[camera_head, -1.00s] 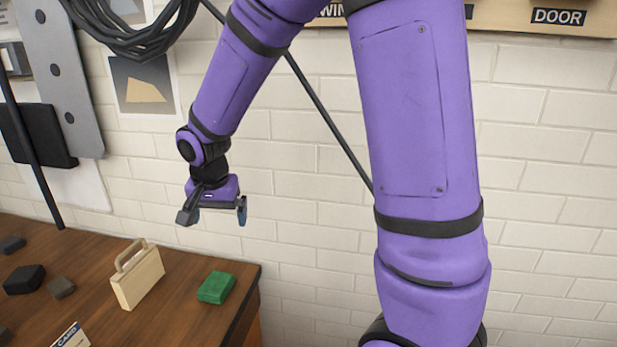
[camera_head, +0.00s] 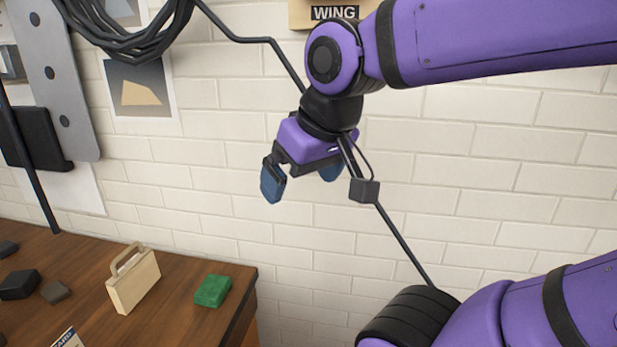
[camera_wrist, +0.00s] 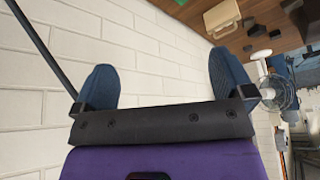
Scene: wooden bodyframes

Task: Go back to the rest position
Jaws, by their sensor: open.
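My gripper (camera_head: 302,182) is in the middle of the head view, in the air in front of the white brick wall and to the right of the wooden table. Its blue fingertips point down and stand apart with nothing between them. In the wrist view my gripper (camera_wrist: 163,88) also shows two blue fingers spread wide, with only the brick wall between them. My purple arm is folded at the right of the head view.
The wooden table (camera_head: 180,290) holds a cream case-shaped block (camera_head: 134,285), a green block (camera_head: 212,290) and several dark blocks. A black cable (camera_head: 405,245) runs down the brick wall (camera_head: 480,180) behind my arm. A fan (camera_wrist: 277,92) shows in the wrist view.

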